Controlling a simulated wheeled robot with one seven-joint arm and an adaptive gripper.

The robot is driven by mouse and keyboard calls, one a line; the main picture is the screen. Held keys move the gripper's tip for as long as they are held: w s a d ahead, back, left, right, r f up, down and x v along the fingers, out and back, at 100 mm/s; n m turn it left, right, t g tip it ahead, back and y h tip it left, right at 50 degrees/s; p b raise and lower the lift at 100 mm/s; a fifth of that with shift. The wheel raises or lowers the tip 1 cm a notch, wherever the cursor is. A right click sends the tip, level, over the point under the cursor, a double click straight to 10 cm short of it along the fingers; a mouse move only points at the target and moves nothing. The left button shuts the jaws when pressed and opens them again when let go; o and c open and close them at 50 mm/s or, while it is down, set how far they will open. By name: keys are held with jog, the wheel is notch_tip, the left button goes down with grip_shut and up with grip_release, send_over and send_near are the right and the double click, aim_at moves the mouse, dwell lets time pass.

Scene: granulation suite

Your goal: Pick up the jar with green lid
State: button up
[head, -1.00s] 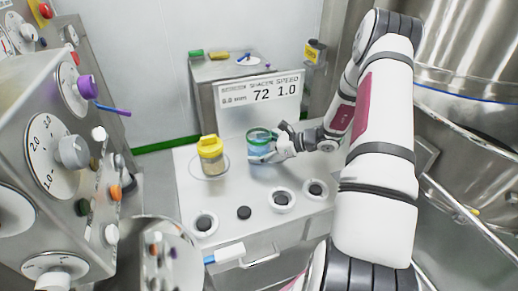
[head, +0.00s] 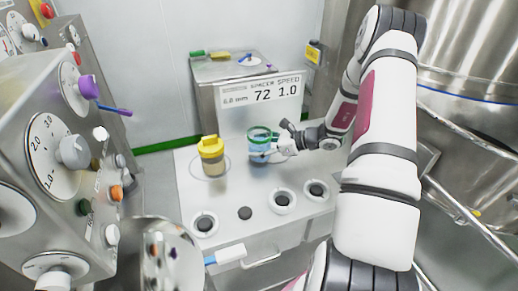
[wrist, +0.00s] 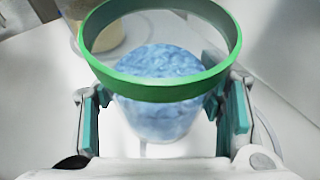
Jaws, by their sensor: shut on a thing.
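The jar with the green lid (head: 259,142) is clear with blue contents. It is upright in my gripper (head: 272,148), slightly above the white worktop, with a dark round spot on the top below it. In the wrist view the green rim (wrist: 160,92) looks like a ring, with the blue contents (wrist: 160,75) seen through it. There the teal pads of my gripper (wrist: 160,112) press on the jar from left and right. The jar's underside is hidden in the wrist view.
A yellow-lidded jar (head: 211,155) stands to the left on the worktop (head: 230,192). Several dark knobs (head: 282,200) line the front edge. A display box (head: 262,93) stands behind. A control panel (head: 40,120) is at left, a steel vessel (head: 475,130) at right.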

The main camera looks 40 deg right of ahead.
aim_at(269, 141)
jog(key=r, duration=0.1)
jog(key=s+r, duration=0.1)
jog(key=shift+s+r, duration=0.1)
jog(key=shift+r, duration=0.3)
jog(key=s, duration=0.5)
jog(key=s+r, duration=0.1)
jog(key=s, duration=0.8)
jog(key=shift+s+a+r+b, duration=0.15)
jog(key=shift+s+r+b, duration=0.05)
jog(key=shift+s+b, duration=0.2)
jog(key=shift+w, duration=0.1)
